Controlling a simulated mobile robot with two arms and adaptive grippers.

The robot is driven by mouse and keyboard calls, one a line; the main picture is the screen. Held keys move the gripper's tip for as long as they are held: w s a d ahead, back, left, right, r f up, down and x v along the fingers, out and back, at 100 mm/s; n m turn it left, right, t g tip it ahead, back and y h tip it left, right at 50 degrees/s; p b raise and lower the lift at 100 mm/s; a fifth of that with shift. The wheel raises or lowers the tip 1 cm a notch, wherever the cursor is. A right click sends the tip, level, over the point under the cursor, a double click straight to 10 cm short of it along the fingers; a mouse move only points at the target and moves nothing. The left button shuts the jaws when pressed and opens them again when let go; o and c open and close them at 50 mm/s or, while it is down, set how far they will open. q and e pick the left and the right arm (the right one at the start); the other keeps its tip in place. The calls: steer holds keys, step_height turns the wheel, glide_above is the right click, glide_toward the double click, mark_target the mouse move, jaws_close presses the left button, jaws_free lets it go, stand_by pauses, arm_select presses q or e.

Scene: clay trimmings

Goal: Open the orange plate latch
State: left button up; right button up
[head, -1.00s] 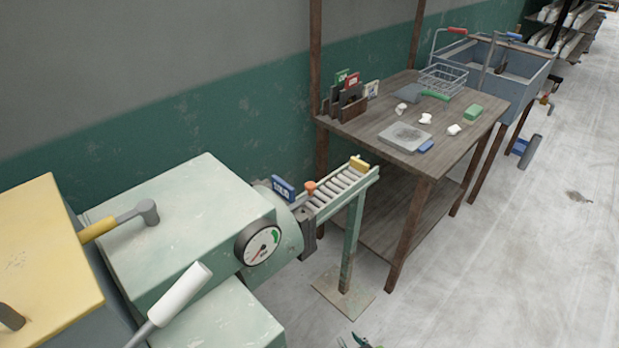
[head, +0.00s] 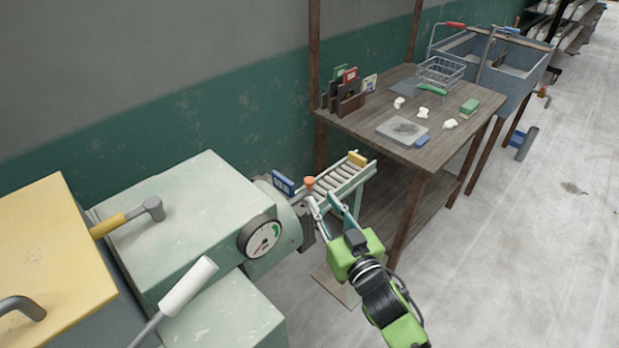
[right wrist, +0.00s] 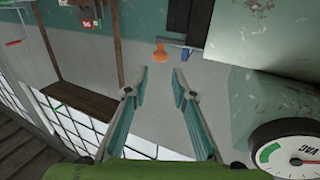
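The orange latch is a small rounded knob (head: 309,182) on a dark mount, at the joint between the pale green machine's round end and the roller rack. In the right wrist view the orange knob (right wrist: 160,53) lies ahead of the fingertips, roughly centred between them. My right gripper (head: 322,201) is just on the near side of the knob, its teal fingers spread apart. The right wrist view shows the right gripper (right wrist: 160,82) open with nothing between the fingers. Whether a fingertip touches the mount cannot be told. My left gripper is not in view.
A blue plate (head: 284,184) stands just left of the knob. A dial gauge (head: 263,239) and a white-handled lever (head: 188,287) are on the machine. The roller rack (head: 340,184) with a yellow block (head: 357,159) leads toward a wooden table (head: 440,150). Open floor lies to the right.

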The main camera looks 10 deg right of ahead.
mark_target(311, 183)
steer(key=w, duration=0.3)
steer(key=w+a, duration=0.1)
steer(key=w, duration=0.2)
steer(key=w+p, duration=0.1)
steer(key=w, duration=0.2)
steer(key=shift+a, duration=0.4)
